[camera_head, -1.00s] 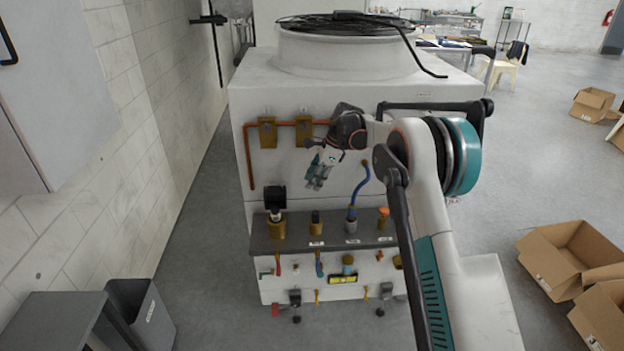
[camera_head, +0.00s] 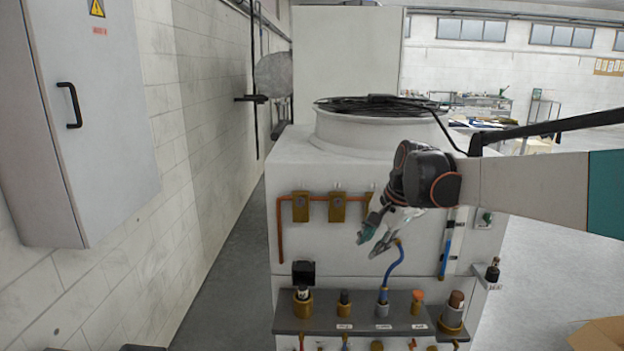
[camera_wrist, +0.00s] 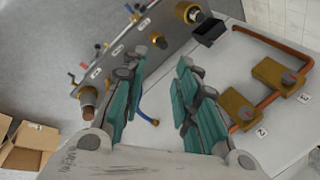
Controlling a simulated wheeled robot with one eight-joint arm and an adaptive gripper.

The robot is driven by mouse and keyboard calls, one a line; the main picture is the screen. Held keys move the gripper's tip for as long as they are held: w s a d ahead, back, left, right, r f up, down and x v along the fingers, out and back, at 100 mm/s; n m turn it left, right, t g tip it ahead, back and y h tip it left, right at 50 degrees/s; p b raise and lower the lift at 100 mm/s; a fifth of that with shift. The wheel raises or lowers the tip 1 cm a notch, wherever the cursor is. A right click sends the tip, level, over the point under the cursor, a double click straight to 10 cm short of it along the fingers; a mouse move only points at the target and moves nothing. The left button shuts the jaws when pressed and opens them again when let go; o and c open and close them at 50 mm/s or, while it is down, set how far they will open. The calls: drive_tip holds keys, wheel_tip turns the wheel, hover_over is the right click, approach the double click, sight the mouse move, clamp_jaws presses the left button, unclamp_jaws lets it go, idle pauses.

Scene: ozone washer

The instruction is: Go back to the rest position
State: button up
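My gripper (camera_head: 374,242) hangs in front of the white washer body (camera_head: 330,237), angled down and to the left. In the wrist view its two teal fingers stand apart with nothing between them, so my gripper (camera_wrist: 163,62) is open and empty. My arm comes in from the right edge, nearly level. Behind the gripper are the copper pipe (camera_head: 281,240) and brass valve blocks (camera_head: 300,207); the gripper partly covers one block in the head view. A blue hose (camera_head: 391,270) rises from the shelf just below the fingers. I cannot see any contact.
A dark shelf (camera_head: 325,328) with several brass fittings juts out below. A grey wall cabinet (camera_head: 95,120) is at the left. A cardboard box (camera_head: 600,334) is at the lower right. Open floor lies right of the washer.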

drive_tip(key=s+d+f+n+t, duration=0.1)
drive_tip(key=s+f+n, duration=0.1)
drive_tip(key=s, duration=0.8)
drive_tip(key=s+d+f+n+t+h+b, duration=0.1)
drive_tip(key=s+n, duration=0.4)
drive_tip(key=s, duration=0.6)
drive_tip(key=s+d+f+n+t+h+b, duration=0.1)
drive_tip(key=s+d+f+n, duration=0.2)
drive_tip(key=s, duration=0.7)
drive_tip(key=shift+s+f+n+t, duration=0.3)
drive_tip(key=shift+s+f+n, duration=0.05)
drive_tip(key=shift+f+n, duration=0.05)
idle(0.4)
